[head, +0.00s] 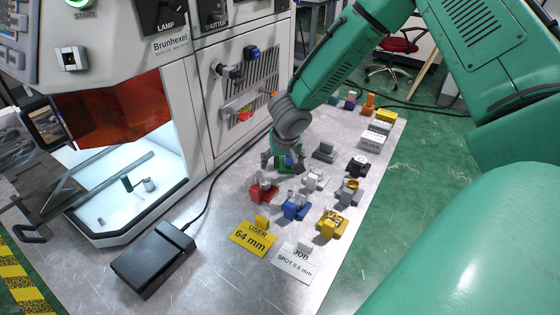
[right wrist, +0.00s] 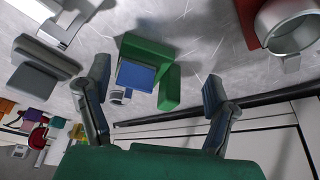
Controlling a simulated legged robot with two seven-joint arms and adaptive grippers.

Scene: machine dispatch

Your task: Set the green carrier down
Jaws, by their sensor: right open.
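The green carrier (right wrist: 148,50), with a blue block (right wrist: 136,76) on it, appears to stand on the metal table. In the head view the green carrier (head: 278,167) is partly hidden under my right gripper (head: 282,160). In the right wrist view my right gripper (right wrist: 156,78) is open, with its fingers apart on either side of the carrier and visible gaps to it. My left gripper is not in view.
Near the carrier stand a red carrier (head: 262,193), a blue carrier (head: 295,208), a yellow carrier (head: 331,226) and a dark grey one (head: 324,151). The machine (head: 140,110) is to the left. A black pedal (head: 152,258) lies in front.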

